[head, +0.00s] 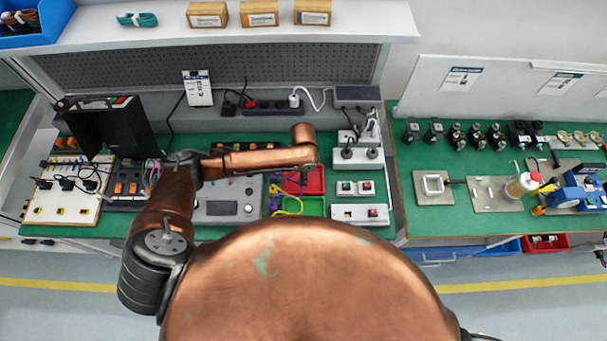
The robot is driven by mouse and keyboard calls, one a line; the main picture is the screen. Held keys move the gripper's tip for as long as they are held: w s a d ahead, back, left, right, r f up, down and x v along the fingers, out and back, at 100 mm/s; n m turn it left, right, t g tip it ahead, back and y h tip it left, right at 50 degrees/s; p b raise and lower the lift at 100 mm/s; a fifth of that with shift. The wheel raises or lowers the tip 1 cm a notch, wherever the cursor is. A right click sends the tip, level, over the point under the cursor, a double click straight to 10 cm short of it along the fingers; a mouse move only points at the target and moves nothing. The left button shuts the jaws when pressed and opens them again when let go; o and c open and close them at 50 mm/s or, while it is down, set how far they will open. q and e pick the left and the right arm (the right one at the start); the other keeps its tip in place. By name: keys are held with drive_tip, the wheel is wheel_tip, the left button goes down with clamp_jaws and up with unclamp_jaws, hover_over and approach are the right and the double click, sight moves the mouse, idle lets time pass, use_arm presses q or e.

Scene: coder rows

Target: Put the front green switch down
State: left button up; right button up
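A pair of small rocker switches in white housings sits on the green bench, right of the red bin. The left switch (346,187) looks greenish and the right switch (365,187) looks red. In front of them is a white strip (346,214) with a red switch at its right end. Which one is the front green switch, and its rocker position, are too small to tell. My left copper arm reaches in from the left, and its forearm ends above and left of these switches. I make out no fingers on it. My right gripper is not in view.
A red bin (306,180) and a green bin (312,206) lie under and in front of my forearm. White sockets (357,159) stand behind the switches. A black case (110,127) and a switch board (65,205) are at left. A shelf (345,32) overhangs the back.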

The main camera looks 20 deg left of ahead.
use_arm(q)
wheel_tip(320, 180, up, 12)
drive_tip(key=shift+r, duration=0.15)
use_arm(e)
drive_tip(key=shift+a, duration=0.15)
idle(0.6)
use_arm(q)
drive_tip(key=shift+d, duration=0.1)
